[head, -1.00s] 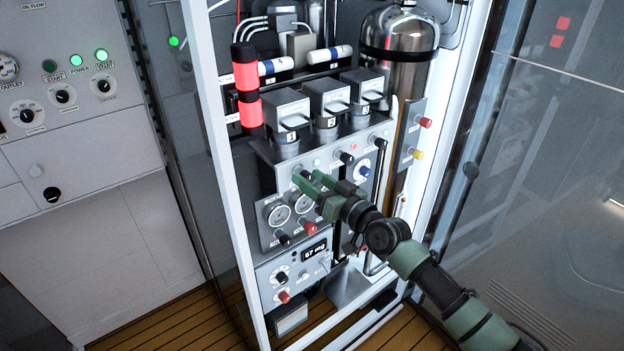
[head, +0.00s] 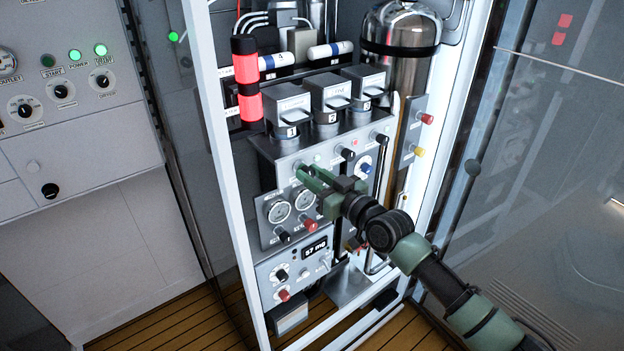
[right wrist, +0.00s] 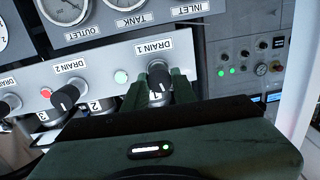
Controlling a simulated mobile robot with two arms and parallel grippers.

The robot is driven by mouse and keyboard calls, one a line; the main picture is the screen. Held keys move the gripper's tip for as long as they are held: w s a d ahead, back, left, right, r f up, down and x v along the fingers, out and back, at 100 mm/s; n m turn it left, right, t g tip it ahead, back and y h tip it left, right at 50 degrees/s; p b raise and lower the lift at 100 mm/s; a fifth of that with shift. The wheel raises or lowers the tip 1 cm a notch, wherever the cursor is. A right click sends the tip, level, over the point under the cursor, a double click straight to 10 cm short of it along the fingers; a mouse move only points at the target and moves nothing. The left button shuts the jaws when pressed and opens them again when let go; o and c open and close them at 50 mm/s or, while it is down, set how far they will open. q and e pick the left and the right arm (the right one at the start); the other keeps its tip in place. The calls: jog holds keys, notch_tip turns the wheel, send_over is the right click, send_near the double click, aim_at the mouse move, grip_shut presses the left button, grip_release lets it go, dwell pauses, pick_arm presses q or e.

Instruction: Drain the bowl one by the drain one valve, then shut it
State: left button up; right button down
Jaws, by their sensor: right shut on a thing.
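My right gripper (head: 303,173) reaches in to the upper grey panel of the rack. In the right wrist view its two fingers (right wrist: 158,92) are shut on the black drain one valve knob (right wrist: 159,78), one on each side, under the upside-down "DRAIN 1" label. In the head view the fingers hide this knob. Bowl one (head: 286,136), the leftmost of three bowls with grey box tops, stands just above the panel. Its "1" label (right wrist: 158,97) shows partly between the fingers in the wrist view. The liquid inside cannot be seen. My left gripper is not in view.
The drain two knob (right wrist: 65,98) is beside drain one. Gauges (head: 279,212), a lower panel with a display (head: 314,250), and a white rack post (head: 219,150) are nearby. A glass door (head: 560,190) stands at right. A grey cabinet (head: 75,130) is at left.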

jog(key=n+b, duration=0.2)
jog(key=n, duration=0.9)
jog(key=shift+n+h, duration=0.3)
jog(key=n, duration=0.4)
jog(key=shift+a+n, duration=0.1)
jog(key=shift+n, duration=0.2)
jog(key=c, duration=1.2)
grip_release()
jog(key=shift+s, duration=0.1)
jog(key=shift+o, duration=0.2)
jog(key=shift+f, duration=0.1)
